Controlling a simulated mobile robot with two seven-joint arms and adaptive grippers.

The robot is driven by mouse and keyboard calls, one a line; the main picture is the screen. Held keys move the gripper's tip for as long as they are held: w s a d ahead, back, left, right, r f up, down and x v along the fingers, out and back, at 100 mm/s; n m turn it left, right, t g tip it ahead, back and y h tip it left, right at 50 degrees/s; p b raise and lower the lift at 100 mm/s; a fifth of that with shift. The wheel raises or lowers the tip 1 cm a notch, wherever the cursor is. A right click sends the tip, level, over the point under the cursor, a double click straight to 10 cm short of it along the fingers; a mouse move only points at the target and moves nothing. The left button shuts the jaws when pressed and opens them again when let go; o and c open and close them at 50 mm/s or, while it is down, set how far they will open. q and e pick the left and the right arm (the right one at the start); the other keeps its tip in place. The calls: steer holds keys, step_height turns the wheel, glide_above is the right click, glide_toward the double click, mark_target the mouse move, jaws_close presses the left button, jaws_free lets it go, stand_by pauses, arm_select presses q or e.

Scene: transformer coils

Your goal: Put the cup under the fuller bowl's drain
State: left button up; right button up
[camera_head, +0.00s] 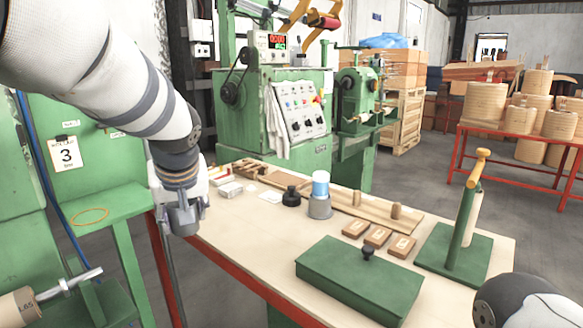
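I cannot pick out a bowl or a drain. A small light-blue and white cylinder (320,184) stands upright on a grey round holder (320,207) on the workbench (255,243); I cannot tell whether either is the cup. My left gripper (187,222) hangs fingers down at the bench's left edge, apart from these things. Its finger opening is too small to judge, and I see nothing held. Of my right arm only a rounded dark and white part shows at the lower right corner; its gripper is out of view.
A green box with a black knob (345,284) lies at the bench front. Three small wooden blocks (378,236) lie behind it. A green stand with a yellow-topped lever (463,215) is on the right. A small black pot (291,198) stands beside the grey holder. The bench's left front is clear.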

arm_select(q)
steer(key=s+d+f+m+h, duration=0.1)
steer(key=s+f, duration=0.3)
steer(key=s, duration=0.5)
steer(key=s+d+f+m+h+p, duration=0.1)
steer(key=s+f+m, duration=0.3)
steer(key=s, duration=0.5)
steer(key=shift+s+d+f+t+h, duration=0.2)
steer(key=shift+f+t+h, duration=0.15)
steer(key=shift+f, duration=0.3)
steer(key=shift+w, duration=0.1)
